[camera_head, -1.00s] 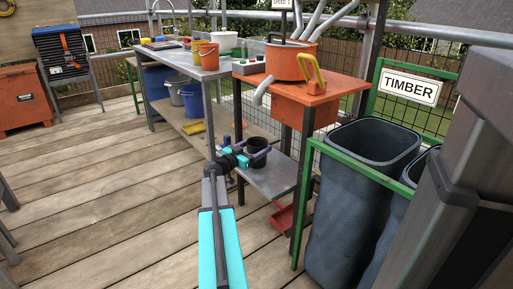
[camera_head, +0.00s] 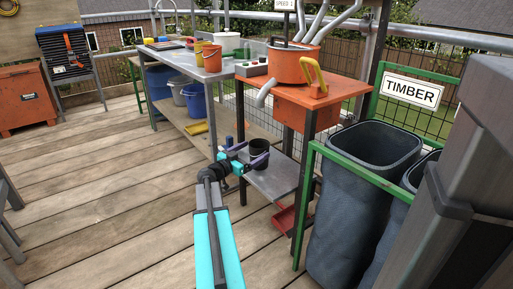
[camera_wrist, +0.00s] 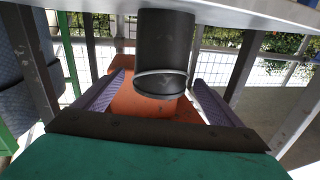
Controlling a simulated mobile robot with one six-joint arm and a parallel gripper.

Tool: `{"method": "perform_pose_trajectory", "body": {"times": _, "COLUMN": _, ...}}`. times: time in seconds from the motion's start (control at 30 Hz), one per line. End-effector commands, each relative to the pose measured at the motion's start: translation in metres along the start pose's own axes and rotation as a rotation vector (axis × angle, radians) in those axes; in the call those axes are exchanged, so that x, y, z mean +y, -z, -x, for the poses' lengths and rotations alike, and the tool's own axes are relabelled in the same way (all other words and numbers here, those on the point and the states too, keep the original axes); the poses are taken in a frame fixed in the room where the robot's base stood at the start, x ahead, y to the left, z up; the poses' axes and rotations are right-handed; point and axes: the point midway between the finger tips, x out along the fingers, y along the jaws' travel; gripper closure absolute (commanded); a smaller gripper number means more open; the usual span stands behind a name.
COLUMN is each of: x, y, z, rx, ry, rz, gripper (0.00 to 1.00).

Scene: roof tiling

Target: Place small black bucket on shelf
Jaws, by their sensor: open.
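The small black bucket (camera_head: 258,147) stands upright on the grey metal lower shelf (camera_head: 275,182) under the orange machine stand. My gripper (camera_head: 248,162) is at the shelf's near left side, with its purple fingers open towards the bucket. In the wrist view the picture is upside down. There the bucket (camera_wrist: 163,50) hangs from the shelf underside-up in the picture, a pale ring around it, between and beyond the spread fingers of my gripper (camera_wrist: 158,84). A gap shows on each side, so the fingers do not clasp it.
An orange mixer stand (camera_head: 292,92) is above the shelf. A steel bench (camera_head: 190,60) with buckets and tubs runs to its left. Dark bins (camera_head: 350,205) in a green frame marked TIMBER stand at right. A red tray (camera_head: 284,219) lies below.

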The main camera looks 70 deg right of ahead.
Motion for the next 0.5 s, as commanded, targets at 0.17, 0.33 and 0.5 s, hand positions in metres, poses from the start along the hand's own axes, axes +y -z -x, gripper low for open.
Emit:
{"method": "perform_pose_trajectory", "body": {"times": 0.17, "x": 0.001, "y": 0.004, "z": 0.030, "rx": -0.001, "ry": 0.002, "rz": 0.001, "gripper": 0.10}}
{"method": "perform_pose_trajectory", "body": {"times": 0.33, "x": 0.001, "y": 0.003, "z": 0.055, "rx": -0.001, "ry": 0.002, "rz": 0.000, "gripper": 0.10}}
{"method": "perform_pose_trajectory", "body": {"times": 0.5, "x": 0.001, "y": 0.002, "z": 0.071, "rx": -0.001, "ry": 0.000, "rz": 0.000, "gripper": 0.10}}
